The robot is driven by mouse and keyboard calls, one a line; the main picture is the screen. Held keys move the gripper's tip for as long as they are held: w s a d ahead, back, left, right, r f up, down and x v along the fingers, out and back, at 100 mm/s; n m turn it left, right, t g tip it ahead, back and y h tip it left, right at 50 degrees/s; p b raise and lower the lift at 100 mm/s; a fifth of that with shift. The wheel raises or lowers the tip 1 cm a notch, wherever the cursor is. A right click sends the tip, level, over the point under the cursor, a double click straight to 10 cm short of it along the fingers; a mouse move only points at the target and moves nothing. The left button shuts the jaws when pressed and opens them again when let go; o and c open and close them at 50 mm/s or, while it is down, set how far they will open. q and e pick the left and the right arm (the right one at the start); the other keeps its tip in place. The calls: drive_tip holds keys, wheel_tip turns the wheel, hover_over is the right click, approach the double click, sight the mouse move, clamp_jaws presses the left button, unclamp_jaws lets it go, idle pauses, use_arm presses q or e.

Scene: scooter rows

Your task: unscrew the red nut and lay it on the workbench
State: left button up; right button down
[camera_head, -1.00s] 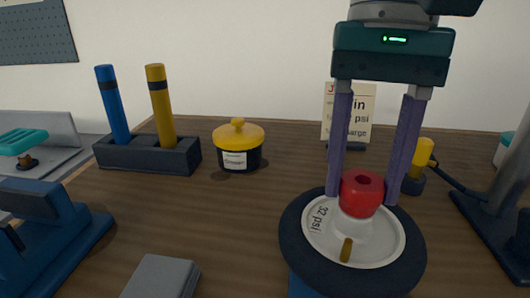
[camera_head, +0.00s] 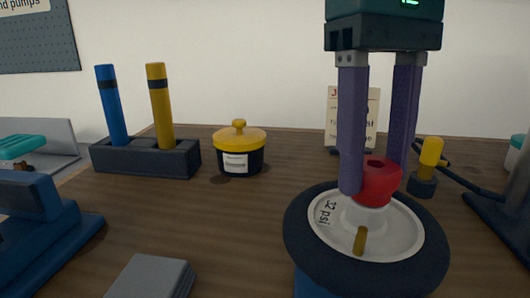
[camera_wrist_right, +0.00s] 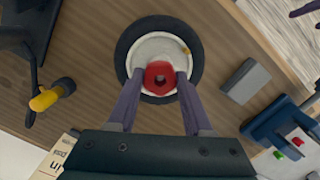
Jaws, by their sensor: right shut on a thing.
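The red nut (camera_head: 378,182) sits at the hub of a small wheel (camera_head: 425,268) with a dark tyre and a pale disc marked "32 psi". My right gripper (camera_head: 374,178) comes from above with its purple fingers on either side of the nut, shut on it. The right wrist view shows the nut (camera_wrist_right: 159,76) between the two fingertips, over the wheel's centre. Whether the nut is threaded on or lifted slightly cannot be told. The workbench (camera_head: 240,215) is brown wood. My left gripper is not in view.
A yellow-lidded pot (camera_head: 239,152) stands left of the wheel. Behind are a dark holder (camera_head: 148,160) with blue and yellow sticks and a card (camera_head: 345,112). A yellow-handled valve (camera_head: 428,160) stands close right. A grey block (camera_head: 150,278) lies front left. Bare wood lies between pot and wheel.

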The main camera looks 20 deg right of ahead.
sight(368, 158)
drive_tip(key=shift+s+d, duration=0.1)
drive_tip(key=c, duration=0.8)
unclamp_jaws()
drive_tip(key=o, duration=0.3)
drive_tip(key=shift+s, duration=0.15)
drive_tip(key=shift+o, duration=1.3)
wheel_tip(368, 158, up, 10)
drive_tip(key=w+p, duration=0.1)
drive_tip(key=p, duration=0.6)
drive_tip(key=shift+w+p, duration=0.2)
drive_tip(key=shift+p, duration=0.2)
drive_tip(key=shift+f, duration=0.1)
